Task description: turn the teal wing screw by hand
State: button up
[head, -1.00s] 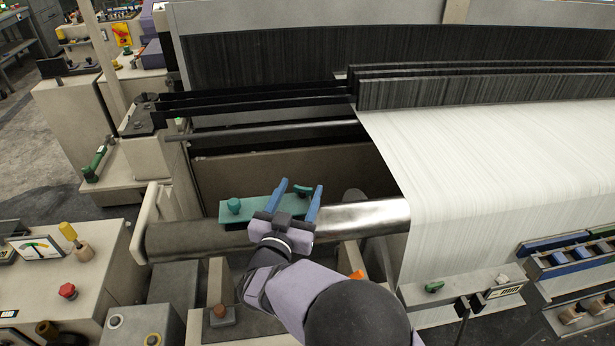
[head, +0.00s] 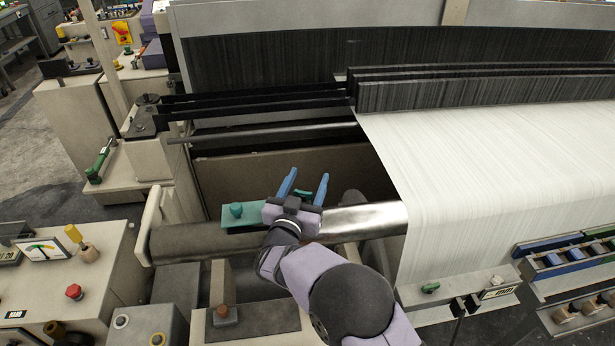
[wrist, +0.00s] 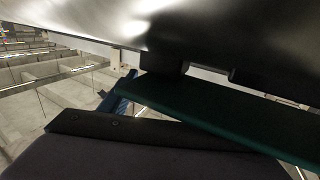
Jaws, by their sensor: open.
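A teal plate (head: 238,224) sits by the long metal roller in the head view. A teal knob (head: 236,209) stands on its left end. A second, flatter teal piece, likely the wing screw (head: 303,193), shows between the blue fingers of my gripper (head: 307,178). My gripper is open, and its palm hides the plate's right part. I cannot tell whether a finger touches the screw. In the wrist view, the teal plate (wrist: 240,112) crosses the right side and one blue finger (wrist: 119,96) shows at left; the screw cannot be made out there.
The metal roller (head: 195,241) runs beneath my gripper, and white fabric (head: 490,180) covers the right side. A dark bar (head: 265,132) crosses behind. A red button (head: 74,291) and a yellow-topped knob (head: 73,234) are on the left console.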

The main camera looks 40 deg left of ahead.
jog(key=shift+w, duration=0.1)
jog(key=shift+c, duration=0.7)
jog(key=c, duration=0.9)
jog(key=shift+a+f+n+y+b, duration=0.15)
jog(key=shift+n+y+b, duration=0.2)
jog(key=shift+b, duration=0.2)
jog(key=shift+s+a+n+g+y+b, duration=0.45)
jog(key=shift+n+g+y+b, duration=1.05)
jog(key=shift+n+g+y, duration=0.55)
jog(key=shift+s+a+n+g+y+b, duration=0.3)
jog(key=shift+s+n+g+y+b, duration=0.2)
jog(key=shift+n+g+y+b, duration=1.55)
jog(key=shift+s+a+n+g+y+b, duration=0.45)
jog(key=shift+n+g+y+b, duration=0.7)
jog(key=shift+g, duration=1.55)
jog(key=shift+s+r+n, duration=0.15)
jog(key=shift+r+n, duration=0.05)
jog(key=shift+n, duration=0.2)
jog(key=o, duration=1)
